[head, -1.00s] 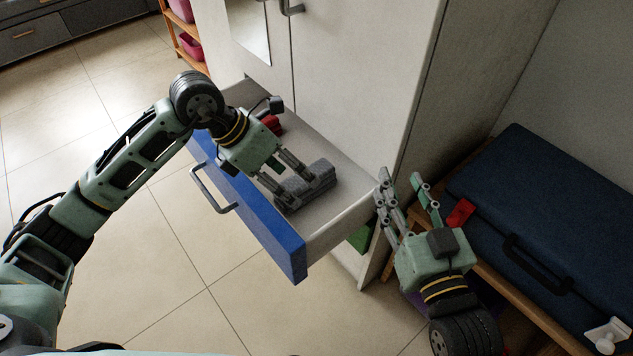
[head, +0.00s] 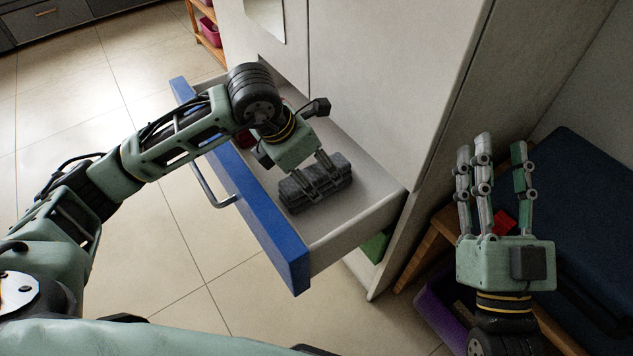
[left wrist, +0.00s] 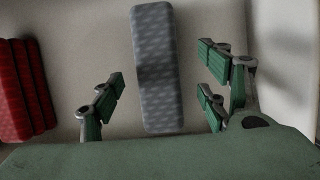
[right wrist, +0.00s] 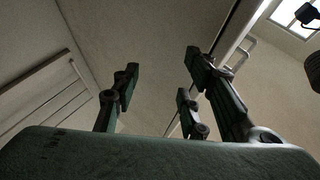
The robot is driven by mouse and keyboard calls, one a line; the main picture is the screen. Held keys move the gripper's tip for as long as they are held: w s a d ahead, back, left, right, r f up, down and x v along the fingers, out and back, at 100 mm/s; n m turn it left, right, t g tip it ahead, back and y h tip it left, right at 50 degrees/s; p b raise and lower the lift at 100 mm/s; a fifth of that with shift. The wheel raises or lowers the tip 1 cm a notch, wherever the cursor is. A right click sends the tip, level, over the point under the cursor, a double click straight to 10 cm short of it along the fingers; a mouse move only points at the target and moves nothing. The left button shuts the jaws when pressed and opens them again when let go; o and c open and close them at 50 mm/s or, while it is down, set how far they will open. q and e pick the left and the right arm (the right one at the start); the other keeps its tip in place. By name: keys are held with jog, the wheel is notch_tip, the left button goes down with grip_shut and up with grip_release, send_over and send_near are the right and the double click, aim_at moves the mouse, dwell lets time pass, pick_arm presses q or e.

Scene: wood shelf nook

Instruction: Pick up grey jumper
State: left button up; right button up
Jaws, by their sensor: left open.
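The grey jumper (head: 334,172) is a folded block lying in the open blue-fronted drawer (head: 325,230). My left gripper (head: 322,180) points down over it in the head view. In the left wrist view the jumper (left wrist: 158,70) lies lengthwise between the open left fingers (left wrist: 165,100), with a gap on each side. I cannot tell whether the fingers reach down beside it. My right gripper (head: 492,165) is raised to the right of the drawer, with its fingers spread and empty. It also shows open in the right wrist view (right wrist: 155,95).
Red folded items (left wrist: 22,90) lie in the drawer left of the jumper in the left wrist view. The white cabinet (head: 390,80) rises behind the drawer. A dark blue case (head: 590,190) and a purple bin (head: 440,310) stand at the right.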

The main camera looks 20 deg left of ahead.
aim_at(315, 172)
pick_arm(q)
jog(key=x, duration=0.3)
jog(key=shift+w+d+f+b, duration=0.1)
jog(key=shift+w+b, duration=0.2)
jog(key=shift+b, duration=0.1)
pick_arm(e)
jog(key=s+r+t, duration=0.1)
jog(key=r, duration=0.1)
jog(key=s+r+t, duration=0.2)
jog(key=shift+s+d+r+y, duration=0.15)
jog(key=shift+y, duration=0.25)
pick_arm(q)
jog(key=shift+c, duration=0.4)
jog(key=c, duration=1.4)
